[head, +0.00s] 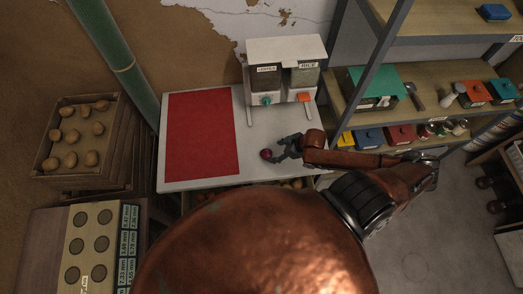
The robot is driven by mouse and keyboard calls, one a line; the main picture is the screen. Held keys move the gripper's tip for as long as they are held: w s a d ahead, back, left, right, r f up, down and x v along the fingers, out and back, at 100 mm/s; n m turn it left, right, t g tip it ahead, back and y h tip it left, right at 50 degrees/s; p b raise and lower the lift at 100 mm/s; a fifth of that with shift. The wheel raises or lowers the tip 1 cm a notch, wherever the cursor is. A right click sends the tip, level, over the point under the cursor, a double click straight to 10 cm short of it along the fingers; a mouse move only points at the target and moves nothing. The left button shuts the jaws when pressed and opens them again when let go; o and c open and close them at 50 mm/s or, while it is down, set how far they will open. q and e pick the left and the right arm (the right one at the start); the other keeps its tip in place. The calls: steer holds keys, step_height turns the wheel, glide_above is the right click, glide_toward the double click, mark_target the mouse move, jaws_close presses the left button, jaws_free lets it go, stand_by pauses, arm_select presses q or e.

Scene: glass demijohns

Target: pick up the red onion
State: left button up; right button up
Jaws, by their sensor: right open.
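The red onion (266,154) is a small dark red ball on the pale table (253,120), just right of the red mat (200,135). My right gripper (275,153) is open at the onion, its fingers pointing left and reaching to the onion's right side. I cannot tell whether the fingers touch it or lie around it. My left gripper is not in view.
A dispenser (286,50) labelled for rice stands at the table's back. Shelves with boxes (375,88) are at right. The red mat is bare.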

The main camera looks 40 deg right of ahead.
mark_target(269, 153)
steer(key=shift+w+a+f, duration=0.1)
steer(key=shift+a+f, duration=0.15)
steer(key=shift+a, duration=0.05)
steer(key=shift+w+a+f, duration=0.1)
steer(key=shift+w+f, duration=0.05)
steer(key=shift+f, duration=0.15)
steer(key=shift+p+x, duration=0.3)
steer(key=shift+x, duration=0.7)
steer(key=x, duration=0.3)
steer(key=shift+w, duration=0.35)
steer(key=shift+a+f, duration=0.1)
steer(key=shift+f, duration=0.25)
steer(key=shift+c, duration=1)
steer(key=c, duration=0.6)
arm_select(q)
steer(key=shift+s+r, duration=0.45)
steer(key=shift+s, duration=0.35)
arm_select(e)
steer(key=c, duration=0.5)
